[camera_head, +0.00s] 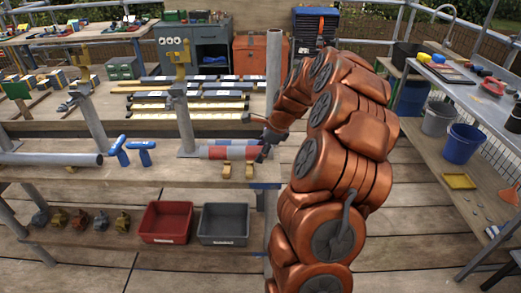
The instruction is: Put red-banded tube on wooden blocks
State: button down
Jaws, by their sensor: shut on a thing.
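The red-banded tube (225,152) is a grey tube with red bands, lying roughly level over the middle workbench. My gripper (262,151) is at its right end, shut on it; the fingertips are small and partly hidden. Two small yellowish wooden blocks (227,170) stand at the bench's front edge, just below and in front of the tube in the picture. I cannot tell whether the tube touches them.
An upright grey post (272,75) stands close behind my gripper. A red bin (166,222) and a grey bin (223,224) sit on the lower shelf.

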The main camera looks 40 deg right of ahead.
jog(key=shift+f+b, duration=0.4)
jog(key=shift+f, duration=1.95)
jog(key=shift+c, duration=2.1)
grip_release()
jog(key=shift+f, duration=0.1)
jog(key=v, duration=1.2)
